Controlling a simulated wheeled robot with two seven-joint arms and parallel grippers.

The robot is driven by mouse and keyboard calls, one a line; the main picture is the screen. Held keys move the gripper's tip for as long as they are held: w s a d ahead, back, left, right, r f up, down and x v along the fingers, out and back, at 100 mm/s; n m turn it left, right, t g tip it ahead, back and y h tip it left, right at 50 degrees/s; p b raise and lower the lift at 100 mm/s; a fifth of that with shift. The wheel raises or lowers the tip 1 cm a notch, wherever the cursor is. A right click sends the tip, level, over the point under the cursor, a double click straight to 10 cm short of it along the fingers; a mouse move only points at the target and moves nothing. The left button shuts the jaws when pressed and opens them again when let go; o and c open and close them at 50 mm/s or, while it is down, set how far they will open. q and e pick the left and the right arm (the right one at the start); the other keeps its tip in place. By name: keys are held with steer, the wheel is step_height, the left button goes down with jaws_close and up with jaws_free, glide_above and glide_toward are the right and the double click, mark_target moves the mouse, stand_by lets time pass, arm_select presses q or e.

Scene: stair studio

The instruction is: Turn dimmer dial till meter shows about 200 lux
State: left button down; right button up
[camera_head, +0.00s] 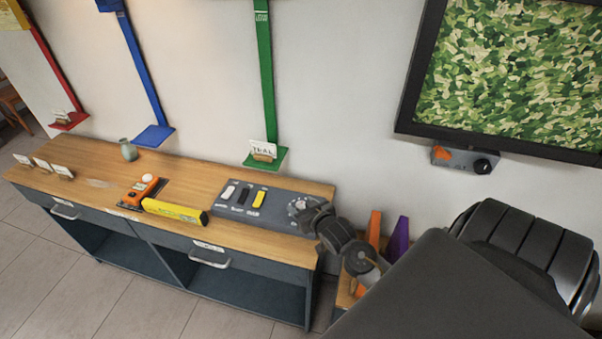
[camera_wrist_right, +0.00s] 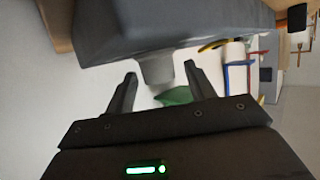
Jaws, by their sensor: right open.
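The dimmer dial (camera_head: 299,206) is on the right end of a grey control panel on the sideboard, with pale markings around it. My right gripper (camera_head: 315,217) is at the dial and partly covers it. In the right wrist view, a grey knob (camera_wrist_right: 157,72) sits just ahead of and between the open fingertips of my right gripper (camera_wrist_right: 160,80). I see gaps at both sides of the knob and no clear contact. An orange meter (camera_head: 140,191) with a white dome lies on the sideboard; its reading is too small to tell. My left gripper is out of view.
The grey panel (camera_head: 240,212) also has white, black and yellow switches. A yellow block (camera_head: 175,209) lies beside the meter. A green shelf (camera_head: 267,160) hangs behind the panel. Orange and purple wedges (camera_head: 398,240) stand right of the sideboard. A framed green picture (camera_head: 510,70) hangs at right.

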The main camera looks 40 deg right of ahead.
steer(key=shift+w+f, duration=0.2)
steer(key=shift+w, duration=0.25)
steer(key=c, duration=1)
steer(key=shift+d, duration=0.1)
